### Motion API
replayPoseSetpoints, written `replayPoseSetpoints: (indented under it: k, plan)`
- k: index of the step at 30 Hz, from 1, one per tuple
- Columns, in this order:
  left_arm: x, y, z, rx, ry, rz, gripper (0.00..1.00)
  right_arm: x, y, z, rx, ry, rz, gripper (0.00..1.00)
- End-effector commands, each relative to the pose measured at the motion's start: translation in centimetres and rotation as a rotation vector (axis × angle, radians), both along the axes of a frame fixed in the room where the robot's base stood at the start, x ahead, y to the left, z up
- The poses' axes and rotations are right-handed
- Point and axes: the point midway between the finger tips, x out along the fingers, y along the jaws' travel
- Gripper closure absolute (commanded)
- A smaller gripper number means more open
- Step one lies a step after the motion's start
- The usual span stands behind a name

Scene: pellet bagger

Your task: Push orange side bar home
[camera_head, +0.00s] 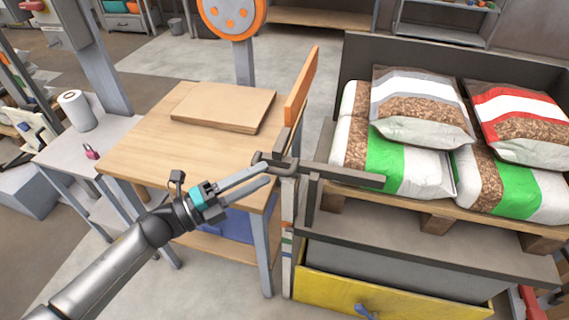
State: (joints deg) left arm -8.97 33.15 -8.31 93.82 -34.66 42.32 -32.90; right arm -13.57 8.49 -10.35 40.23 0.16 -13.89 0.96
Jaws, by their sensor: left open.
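The orange side bar (302,86) stands slanted along the right edge of the wooden table, its far end higher in the picture. Its near end meets a dark grey bracket (284,166) at the table's front right corner. A dark flat arm (345,176) runs right from this bracket, in front of the pallet. My left gripper (266,175) comes in from the lower left. Its two long fingers are apart with nothing seen between them. The fingertips are at the bracket, below the bar's near end in the picture; I cannot tell whether they touch it. My right gripper is not in view.
The wooden table (140,150) carries a flat cardboard stack (223,107). Several pellet bags (425,104) lie on a pallet (436,222) at right. Below is a yellow drawer front (385,298). A grey side table (60,155) holds a white roll (75,110). The table's front left is clear.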

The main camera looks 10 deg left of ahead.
Motion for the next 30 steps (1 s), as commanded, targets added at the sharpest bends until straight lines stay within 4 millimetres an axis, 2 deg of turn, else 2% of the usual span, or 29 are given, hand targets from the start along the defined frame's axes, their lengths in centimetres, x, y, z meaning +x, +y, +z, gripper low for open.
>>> replayPoseSetpoints:
  k: [3, 9, 15, 23, 30]
  plan:
    - [1.7, -1.8, 0.4, -0.001, -0.003, 0.000, 0.50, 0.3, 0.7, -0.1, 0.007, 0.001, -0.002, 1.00]
    - [3.6, -3.8, 0.7, -0.002, 0.000, 0.001, 0.50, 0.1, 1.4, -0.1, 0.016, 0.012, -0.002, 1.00]
    - [4.3, -4.7, 0.8, 0.000, 0.001, 0.001, 0.50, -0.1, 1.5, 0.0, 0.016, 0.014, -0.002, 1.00]
    - [4.4, -4.7, 0.8, 0.000, 0.003, 0.001, 0.50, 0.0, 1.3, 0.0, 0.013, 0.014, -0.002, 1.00]
    - [4.4, -4.7, 0.9, -0.001, 0.002, 0.001, 0.75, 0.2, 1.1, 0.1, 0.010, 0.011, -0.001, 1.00]
